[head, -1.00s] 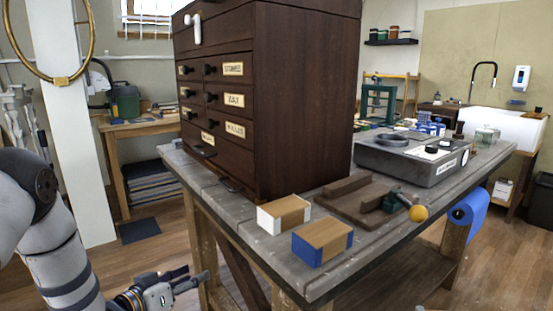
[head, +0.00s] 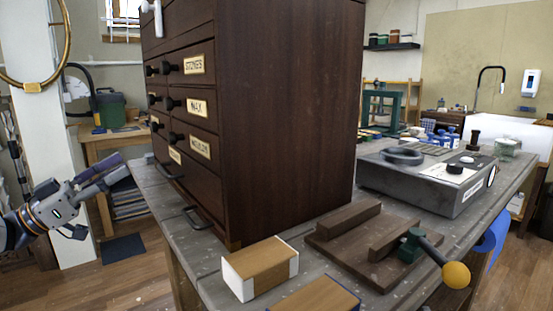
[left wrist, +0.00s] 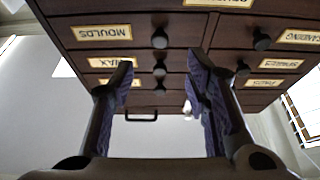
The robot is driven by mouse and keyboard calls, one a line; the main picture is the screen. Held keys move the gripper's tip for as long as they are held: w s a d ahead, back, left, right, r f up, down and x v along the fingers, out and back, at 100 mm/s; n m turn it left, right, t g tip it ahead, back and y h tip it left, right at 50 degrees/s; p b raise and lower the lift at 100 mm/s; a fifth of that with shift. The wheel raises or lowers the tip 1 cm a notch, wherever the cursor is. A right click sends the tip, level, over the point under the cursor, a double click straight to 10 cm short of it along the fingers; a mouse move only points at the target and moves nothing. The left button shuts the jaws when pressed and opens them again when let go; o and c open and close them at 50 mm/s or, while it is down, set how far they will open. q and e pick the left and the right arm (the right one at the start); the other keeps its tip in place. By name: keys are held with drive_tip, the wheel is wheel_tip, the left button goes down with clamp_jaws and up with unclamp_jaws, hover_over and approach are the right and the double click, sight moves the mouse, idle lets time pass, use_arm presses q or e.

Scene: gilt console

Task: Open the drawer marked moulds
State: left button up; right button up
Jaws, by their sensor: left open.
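The dark wooden cabinet (head: 285,110) stands on the workbench. Its moulds drawer (head: 199,160) is the third of the right column, below stones and wax, and looks shut. It has a cream label (head: 200,147) and a round dark knob (head: 177,139). The left wrist view is upside down; the moulds label (left wrist: 101,33) and its knob (left wrist: 160,39) show at the top. My left gripper (head: 112,175) is open and empty, left of the cabinet front and apart from it. In the wrist view its fingers (left wrist: 160,68) frame the knob column. My right gripper is not in view.
Bar handles (head: 198,220) stick out low on the cabinet front. A white-ended wooden block (head: 262,265), a dark wooden board with a yellow-knobbed tool (head: 457,275), and a grey machine (head: 425,180) sit on the workbench (head: 215,268). Space before the cabinet is free.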

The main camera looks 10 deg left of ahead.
sight(169, 139)
use_arm(q)
drive_tip(key=x, duration=1.2)
drive_tip(key=shift+r, duration=0.15)
clamp_jaws()
